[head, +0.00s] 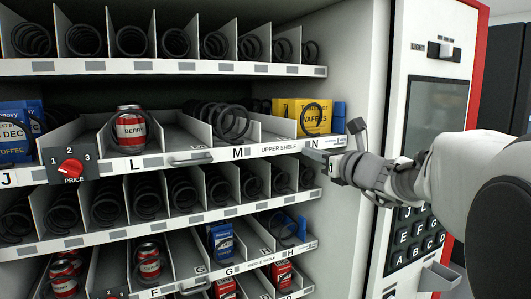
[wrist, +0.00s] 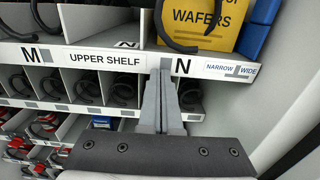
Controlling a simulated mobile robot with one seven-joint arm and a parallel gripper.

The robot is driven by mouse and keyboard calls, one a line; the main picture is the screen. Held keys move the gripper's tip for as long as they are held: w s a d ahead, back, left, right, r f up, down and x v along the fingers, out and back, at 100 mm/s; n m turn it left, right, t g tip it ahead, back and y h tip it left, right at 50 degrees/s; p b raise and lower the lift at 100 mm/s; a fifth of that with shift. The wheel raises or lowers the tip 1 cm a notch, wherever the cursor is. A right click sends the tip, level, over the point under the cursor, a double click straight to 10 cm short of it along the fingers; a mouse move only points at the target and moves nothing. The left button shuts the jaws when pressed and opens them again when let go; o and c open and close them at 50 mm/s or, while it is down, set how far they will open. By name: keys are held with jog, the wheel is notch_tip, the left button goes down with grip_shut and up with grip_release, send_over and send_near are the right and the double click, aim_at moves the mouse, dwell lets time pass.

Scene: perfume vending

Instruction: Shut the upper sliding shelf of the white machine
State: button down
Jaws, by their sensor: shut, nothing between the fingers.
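The upper shelf (head: 210,157) is the white tray labelled "UPPER SHELF" in the white machine (head: 352,55). Its front rail stands out a little beyond the rows above and below, so it looks partly slid out. In the wrist view, the rail (wrist: 105,58) runs across the top, with letters M and N. My gripper (head: 308,156) is shut and empty at the right part of the rail, just by the N. In the wrist view, its fingertips (wrist: 164,70) overlap the rail between the label and the N. I cannot tell whether they press on it.
The shelf holds a red can (head: 130,128), a yellow wafers box (head: 308,114) and blue boxes. A handle (head: 190,158) and a red price knob (head: 70,166) stick out from its front. The keypad panel (head: 414,235) stands at the right, close to my arm.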

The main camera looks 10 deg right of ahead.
jog(key=b+x, duration=0.1)
jog(key=x, duration=0.8)
jog(key=shift+w+a+b, duration=0.15)
jog(key=shift+w+b, duration=0.15)
jog(key=shift+w, duration=0.1)
jog(key=shift+s+r, duration=0.1)
jog(key=shift+r, duration=0.1)
